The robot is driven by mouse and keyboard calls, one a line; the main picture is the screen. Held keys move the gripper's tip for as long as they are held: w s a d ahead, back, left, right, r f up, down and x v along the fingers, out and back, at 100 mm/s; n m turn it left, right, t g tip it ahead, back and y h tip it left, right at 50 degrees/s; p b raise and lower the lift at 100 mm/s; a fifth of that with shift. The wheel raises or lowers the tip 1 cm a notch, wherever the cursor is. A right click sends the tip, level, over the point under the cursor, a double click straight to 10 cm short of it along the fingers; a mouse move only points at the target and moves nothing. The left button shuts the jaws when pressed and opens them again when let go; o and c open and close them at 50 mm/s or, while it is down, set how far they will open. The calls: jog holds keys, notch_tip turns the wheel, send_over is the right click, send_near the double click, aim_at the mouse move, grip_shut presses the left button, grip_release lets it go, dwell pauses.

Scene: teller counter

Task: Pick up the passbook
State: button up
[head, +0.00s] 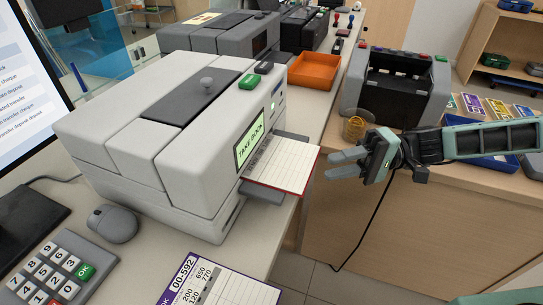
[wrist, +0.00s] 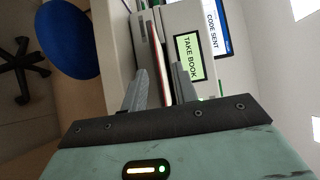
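The passbook (head: 285,165), white ruled pages with a red edge, sticks out of the front slot of a grey passbook printer (head: 185,125). Its inner end is hidden in the slot. The printer's green display (head: 250,140) reads "TAKE BOOK" and also shows in the wrist view (wrist: 189,57). My gripper (head: 331,165) is open and empty, just right of the passbook's outer edge, its fingers pointing at it. In the wrist view the passbook (wrist: 157,55) shows edge-on between the lines of my two fingers (wrist: 158,72). I cannot tell whether the fingertips overlap it.
An orange tray (head: 316,70) stands behind the printer. A purple-headed sheet marked 00-592 (head: 215,285), a keypad (head: 60,268) and a mouse (head: 113,223) lie in front. A banknote-counter-like machine (head: 398,85) and an amber cup (head: 355,128) stand on the right counter.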

jog(key=shift+w+x, duration=0.2)
jog(key=shift+x, duration=2.6)
jog(key=shift+f, duration=0.1)
jog(key=shift+c, duration=0.3)
grip_shut()
